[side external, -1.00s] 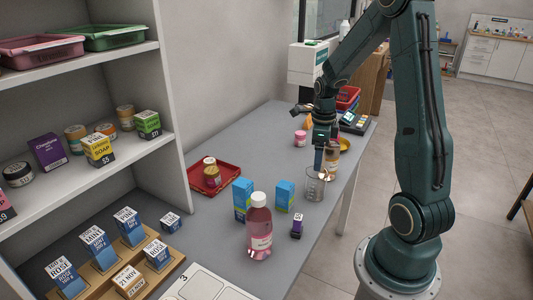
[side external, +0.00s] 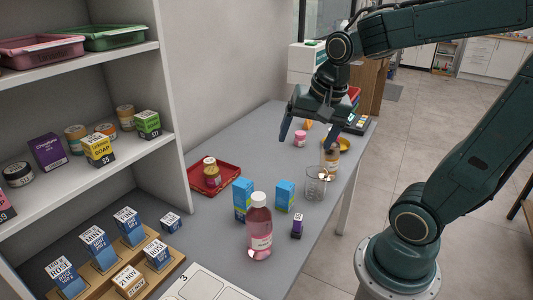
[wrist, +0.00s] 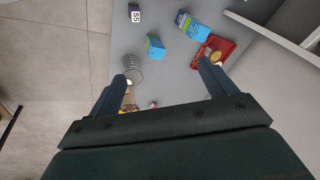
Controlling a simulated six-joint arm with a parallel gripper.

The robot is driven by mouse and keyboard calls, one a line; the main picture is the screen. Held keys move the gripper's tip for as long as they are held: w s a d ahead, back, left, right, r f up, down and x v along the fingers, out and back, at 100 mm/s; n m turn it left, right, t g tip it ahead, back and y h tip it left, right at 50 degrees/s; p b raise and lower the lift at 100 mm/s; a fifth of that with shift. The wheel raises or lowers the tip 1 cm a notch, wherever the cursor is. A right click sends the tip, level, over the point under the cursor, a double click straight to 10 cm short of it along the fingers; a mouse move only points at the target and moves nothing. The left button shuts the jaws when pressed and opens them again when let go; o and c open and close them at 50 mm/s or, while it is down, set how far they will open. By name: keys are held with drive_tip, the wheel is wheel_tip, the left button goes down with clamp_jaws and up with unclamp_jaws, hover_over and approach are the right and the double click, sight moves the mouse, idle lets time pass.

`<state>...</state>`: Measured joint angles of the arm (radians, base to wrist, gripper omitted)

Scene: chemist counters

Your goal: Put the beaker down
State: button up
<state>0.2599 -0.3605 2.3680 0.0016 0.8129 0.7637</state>
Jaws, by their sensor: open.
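The clear glass beaker (side external: 315,184) stands upright on the grey counter (side external: 225,237), to the right of a blue box. It also shows in the wrist view (wrist: 132,68), close to one fingertip in the picture. My gripper (side external: 307,141) is open and empty, raised above the counter beyond the beaker, with its two blue fingers spread wide. In the wrist view the fingers (wrist: 164,70) are far apart with nothing between them held. The beaker is apart from the gripper in the side view.
Two blue boxes (side external: 285,196) and (side external: 243,199) stand near a pink bottle (side external: 260,232) and a small purple box (side external: 297,226). A red tray (side external: 228,180) holds jars. A brown bottle (side external: 332,158) stands just behind the beaker. A shelf (side external: 90,185) borders the left.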

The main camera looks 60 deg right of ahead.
drive_tip(key=s+a+r+n+t+y, duration=0.1)
drive_tip(key=s+a+r+n+t, duration=0.1)
drive_tip(key=s+a+n, duration=0.4)
drive_tip(key=s+n, duration=0.1)
drive_tip(key=n, duration=0.4)
drive_tip(key=shift+a+r+n, duration=0.3)
drive_tip(key=shift+r+n, duration=0.05)
drive_tip(key=shift+n, duration=0.05)
